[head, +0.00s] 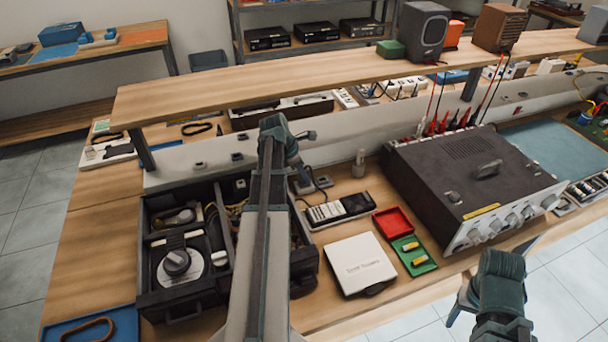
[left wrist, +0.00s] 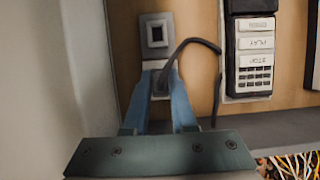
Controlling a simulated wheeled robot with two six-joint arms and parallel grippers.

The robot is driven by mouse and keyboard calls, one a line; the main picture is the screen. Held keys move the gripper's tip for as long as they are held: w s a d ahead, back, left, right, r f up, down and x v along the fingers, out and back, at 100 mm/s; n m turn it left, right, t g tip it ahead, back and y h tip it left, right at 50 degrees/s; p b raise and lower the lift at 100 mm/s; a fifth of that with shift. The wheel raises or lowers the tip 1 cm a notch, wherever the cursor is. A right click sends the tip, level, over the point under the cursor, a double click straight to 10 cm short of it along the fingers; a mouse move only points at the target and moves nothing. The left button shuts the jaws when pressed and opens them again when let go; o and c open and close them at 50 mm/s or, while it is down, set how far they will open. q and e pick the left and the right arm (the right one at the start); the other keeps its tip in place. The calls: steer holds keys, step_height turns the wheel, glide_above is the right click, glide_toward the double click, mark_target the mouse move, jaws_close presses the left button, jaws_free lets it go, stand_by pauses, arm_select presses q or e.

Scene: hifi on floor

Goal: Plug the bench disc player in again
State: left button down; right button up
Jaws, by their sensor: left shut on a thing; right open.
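My left gripper (head: 303,182) is low over the bench, left of the player. In the left wrist view its blue fingers (left wrist: 160,82) are shut on a dark plug (left wrist: 164,84) with a dark cable (left wrist: 196,41) curving toward the player. A grey socket plate (left wrist: 155,34) lies just beyond the fingertips. Whether the plug is seated in anything cannot be told. My right gripper (head: 462,300) is open at the lower right, off the bench front.
A black open case (head: 185,305) stands left of my left arm. A white lettered box (head: 360,263), red tray (head: 392,222) and green tray (head: 414,254) lie right of it. A large dark instrument (head: 470,180) stands further right. A wooden shelf (head: 200,95) hangs over the bench.

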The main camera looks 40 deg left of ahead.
arm_select(q)
steer(key=c, duration=0.7)
jaws_free()
steer(key=shift+o, duration=0.2)
steer(key=shift+r, duration=0.1)
steer(key=p+v, duration=1.2)
steer(key=v, duration=0.1)
steer(key=shift+r+p, duration=0.3)
steer(key=shift+p, duration=0.1)
steer(key=shift+s, duration=0.15)
step_height(320, 180, up, 5)
steer(key=p, duration=0.5)
